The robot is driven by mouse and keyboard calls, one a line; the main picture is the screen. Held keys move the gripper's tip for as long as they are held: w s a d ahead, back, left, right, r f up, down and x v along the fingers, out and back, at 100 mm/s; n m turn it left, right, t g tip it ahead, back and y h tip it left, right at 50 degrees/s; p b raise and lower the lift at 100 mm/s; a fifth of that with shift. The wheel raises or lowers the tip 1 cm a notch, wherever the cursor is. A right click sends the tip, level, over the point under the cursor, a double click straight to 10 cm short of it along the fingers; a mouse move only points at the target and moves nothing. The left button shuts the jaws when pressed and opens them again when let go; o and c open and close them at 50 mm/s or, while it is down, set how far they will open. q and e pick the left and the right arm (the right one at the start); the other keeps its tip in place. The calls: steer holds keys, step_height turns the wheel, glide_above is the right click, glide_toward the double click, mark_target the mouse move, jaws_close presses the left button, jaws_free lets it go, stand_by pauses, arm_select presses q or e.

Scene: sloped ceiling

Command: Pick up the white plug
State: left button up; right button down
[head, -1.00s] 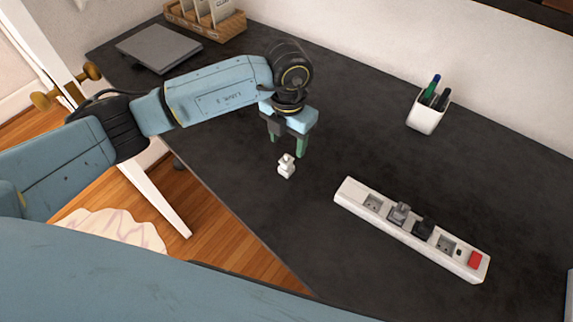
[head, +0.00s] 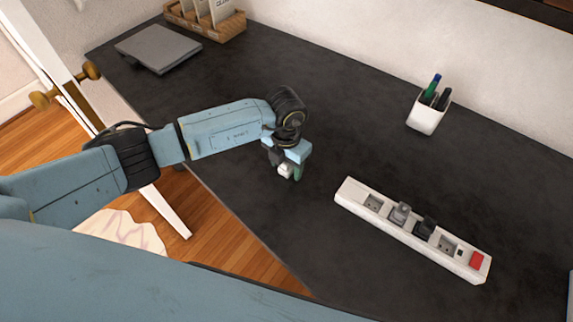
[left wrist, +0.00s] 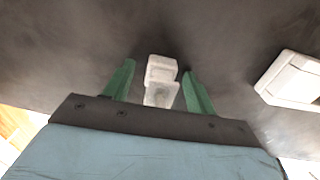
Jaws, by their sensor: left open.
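The white plug (head: 285,170) is on the dark desk, partly hidden by my left gripper in the head view. In the left wrist view the plug (left wrist: 160,80) lies between the two green fingers, with a gap on each side. My left gripper (head: 286,174) is open and low over the desk, its fingers around the plug. The left wrist view also shows the open left gripper (left wrist: 157,85). My right gripper is not in view.
A white power strip (head: 350,193) with sockets, a grey and a black plug and a red switch lies to the right. A white pen cup (head: 425,117) stands behind it. A grey laptop (head: 158,48) and a wooden organizer (head: 228,27) are at the back left. The desk's front edge is close.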

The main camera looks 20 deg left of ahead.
arm_select(q)
steer(key=shift+c, duration=0.5)
steer(key=c, duration=1)
steer(key=shift+o, duration=0.2)
steer(key=shift+r, duration=0.15)
step_height(320, 180, up, 10)
steer(key=shift+f+p, duration=0.1)
steer(key=shift+p, duration=0.2)
